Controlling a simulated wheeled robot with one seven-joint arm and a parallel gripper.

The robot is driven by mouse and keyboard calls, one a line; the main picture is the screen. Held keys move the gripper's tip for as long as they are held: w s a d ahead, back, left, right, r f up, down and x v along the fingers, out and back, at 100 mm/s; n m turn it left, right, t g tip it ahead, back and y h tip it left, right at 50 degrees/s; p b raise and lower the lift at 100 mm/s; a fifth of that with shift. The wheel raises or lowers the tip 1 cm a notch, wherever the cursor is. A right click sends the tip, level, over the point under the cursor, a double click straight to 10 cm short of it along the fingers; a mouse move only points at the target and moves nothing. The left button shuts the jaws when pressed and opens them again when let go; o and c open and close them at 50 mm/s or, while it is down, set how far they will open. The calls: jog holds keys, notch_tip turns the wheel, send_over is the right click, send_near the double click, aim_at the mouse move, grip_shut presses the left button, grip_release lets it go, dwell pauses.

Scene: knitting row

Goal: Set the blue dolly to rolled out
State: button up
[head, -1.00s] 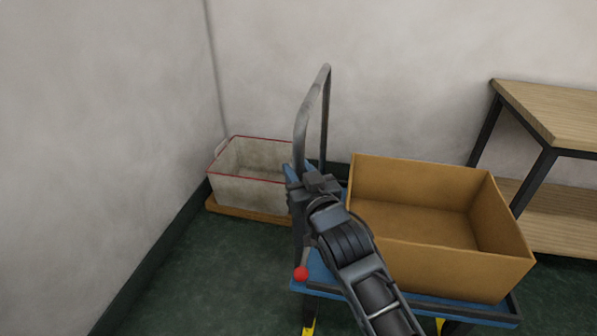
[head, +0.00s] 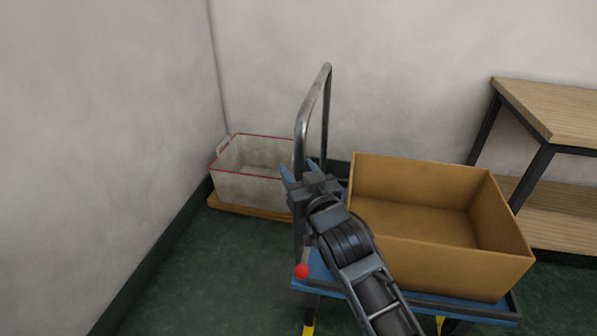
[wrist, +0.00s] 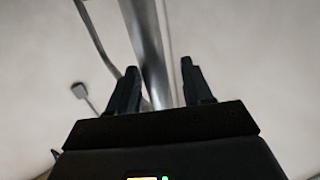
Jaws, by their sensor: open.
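The blue dolly (head: 322,276) stands on the floor in the head view, with a cardboard box on its deck. Its dark grey push handle (head: 302,118) rises as a hoop at its left end. A lever with a red knob (head: 302,271) is at the dolly's left front corner. My gripper (head: 300,168) is open at the near post of the handle. In the wrist view, the grey handle post (wrist: 148,45) runs between the two parted fingers of my gripper (wrist: 160,72). I cannot tell whether they touch it. My arm hides part of the deck.
The open cardboard box (head: 440,255) fills most of the deck. A white bin with a red rim (head: 250,188) sits on a wooden board (head: 240,207) in the corner behind. A wooden shelf unit (head: 560,115) stands at right. Floor (head: 220,275) is clear at left.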

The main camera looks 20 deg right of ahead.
jog(key=s, duration=0.7)
jog(key=shift+s+a, duration=0.15)
jog(key=shift+s, duration=0.25)
jog(key=s+f+g+p, duration=0.2)
jog(key=s+p, duration=0.3)
jog(key=s, duration=1.9)
jog(key=s+r+p, duration=0.2)
jog(key=s+r, duration=0.3)
jog(key=s, duration=0.4)
jog(key=s+r+g+p, duration=0.1)
jog(key=s+r+p, duration=0.1)
jog(key=s+r, duration=0.4)
jog(key=s, duration=0.3)
jog(key=shift+d+y+p, duration=0.2)
jog(key=shift+y+p, duration=0.1)
jog(key=shift+f, duration=0.1)
